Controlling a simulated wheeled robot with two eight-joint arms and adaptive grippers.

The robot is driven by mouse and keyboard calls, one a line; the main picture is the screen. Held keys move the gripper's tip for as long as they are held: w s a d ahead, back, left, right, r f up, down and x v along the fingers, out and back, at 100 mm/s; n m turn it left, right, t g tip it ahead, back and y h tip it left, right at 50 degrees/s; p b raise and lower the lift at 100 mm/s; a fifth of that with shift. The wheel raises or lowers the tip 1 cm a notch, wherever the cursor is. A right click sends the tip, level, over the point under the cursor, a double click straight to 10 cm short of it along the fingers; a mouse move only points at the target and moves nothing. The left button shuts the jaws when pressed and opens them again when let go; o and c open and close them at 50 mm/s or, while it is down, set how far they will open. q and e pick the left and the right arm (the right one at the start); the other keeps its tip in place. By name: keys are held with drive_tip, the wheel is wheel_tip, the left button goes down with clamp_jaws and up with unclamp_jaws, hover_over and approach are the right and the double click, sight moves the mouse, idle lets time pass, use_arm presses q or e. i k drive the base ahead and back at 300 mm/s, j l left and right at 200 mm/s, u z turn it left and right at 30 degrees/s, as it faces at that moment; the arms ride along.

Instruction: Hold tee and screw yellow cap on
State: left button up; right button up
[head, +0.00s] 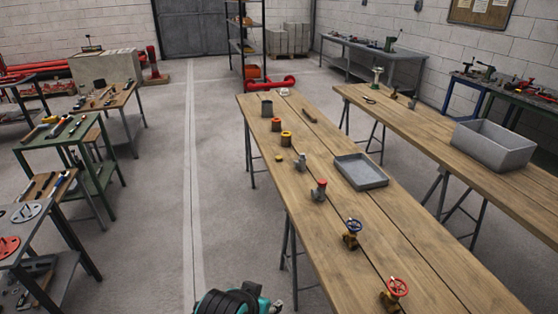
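A small yellow piece (279,157), which looks like the yellow cap, lies near the left edge of the long wooden table (405,235). A small grey fitting (301,163) stands just right of it, apart from it. Another grey fitting (318,194) with a red top stands nearer to me. Either could be the tee; they are too small to tell for sure. Neither of my grippers can be made out in the head view.
Farther back on the table are two short coloured cylinders (286,138) and a grey container (267,107). A grey tray (361,172) lies right of the fittings. Nearer are a blue-wheeled valve (352,235) and a red-wheeled valve (394,294).

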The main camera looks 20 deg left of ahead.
sight(301, 164)
drive_tip(key=i+j, duration=0.45)
drive_tip(key=j, duration=0.15)
drive_tip(key=i+j, duration=0.45)
drive_tip(key=j, duration=0.15)
drive_tip(key=i+j, duration=0.45)
drive_tip(key=j, duration=0.15)
drive_tip(key=i+j, duration=0.45)
drive_tip(key=j, duration=0.15)
drive_tip(key=i+j, duration=0.45)
drive_tip(key=z, duration=0.4)
drive_tip(key=j+z, duration=0.1)
drive_tip(key=z, duration=0.75)
drive_tip(key=j+z, duration=0.1)
drive_tip(key=z, duration=0.3)
